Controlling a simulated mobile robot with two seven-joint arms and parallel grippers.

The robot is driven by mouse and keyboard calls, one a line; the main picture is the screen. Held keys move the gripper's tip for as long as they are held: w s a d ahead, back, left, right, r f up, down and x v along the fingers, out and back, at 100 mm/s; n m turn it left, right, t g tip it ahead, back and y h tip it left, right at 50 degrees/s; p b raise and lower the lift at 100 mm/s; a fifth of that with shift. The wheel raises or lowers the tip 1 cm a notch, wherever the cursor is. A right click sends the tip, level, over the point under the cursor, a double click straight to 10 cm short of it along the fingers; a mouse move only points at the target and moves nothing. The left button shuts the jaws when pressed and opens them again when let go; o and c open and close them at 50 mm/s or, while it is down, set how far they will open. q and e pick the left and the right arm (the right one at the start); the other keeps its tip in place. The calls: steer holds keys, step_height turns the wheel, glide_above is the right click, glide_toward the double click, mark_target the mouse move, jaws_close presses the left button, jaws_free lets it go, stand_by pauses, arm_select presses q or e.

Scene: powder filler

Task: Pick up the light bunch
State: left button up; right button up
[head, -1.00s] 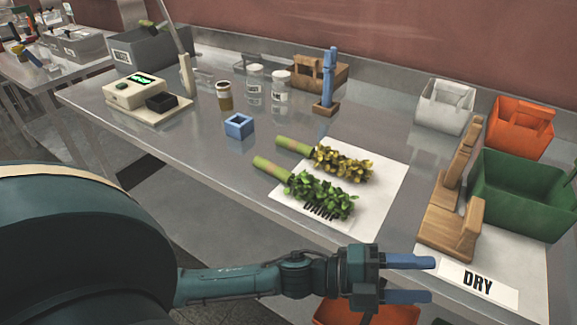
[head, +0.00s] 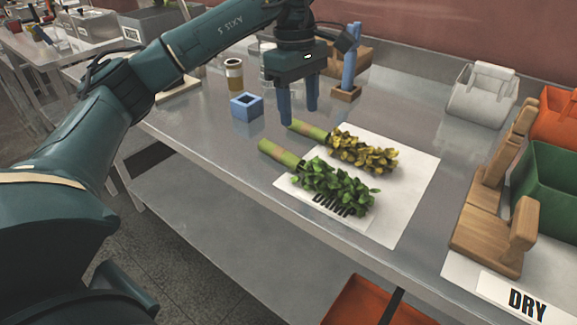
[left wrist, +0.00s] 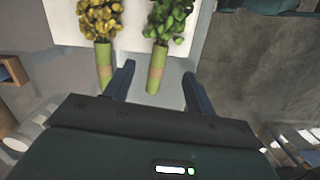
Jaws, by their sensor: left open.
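Two bunches lie side by side on a white mat (head: 415,170). One has yellowish leaves (head: 362,152), the other green leaves (head: 335,186); both have pale green stems with a tan band. My left gripper (head: 298,112) is open, pointing down above the bench near the stem ends. In the left wrist view, the green bunch's stem (left wrist: 156,70) shows between the open fingers (left wrist: 158,74), and the yellowish bunch's stem (left wrist: 104,66) lies just outside the left finger. Neither stem is held. My right gripper is not in view.
A blue square holder (head: 246,107) and a brown-banded jar (head: 234,75) stand left of the gripper. A blue post on a wooden base (head: 346,92) stands behind. Wooden stands (head: 485,228), a DRY sign (head: 525,303), white bin (head: 485,97) and green bin (head: 550,185) are at right.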

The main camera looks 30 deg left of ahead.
arm_select(q)
steer(key=a+r+y, duration=0.1)
steer(key=a+r, duration=0.1)
steer(key=b, duration=0.3)
glide_above(287, 153)
step_height(287, 153, down, 8)
steer(key=shift+a+r, duration=0.15)
steer(key=shift+f, duration=2.65)
steer(key=shift+w, duration=0.1)
steer(key=c, duration=1.1)
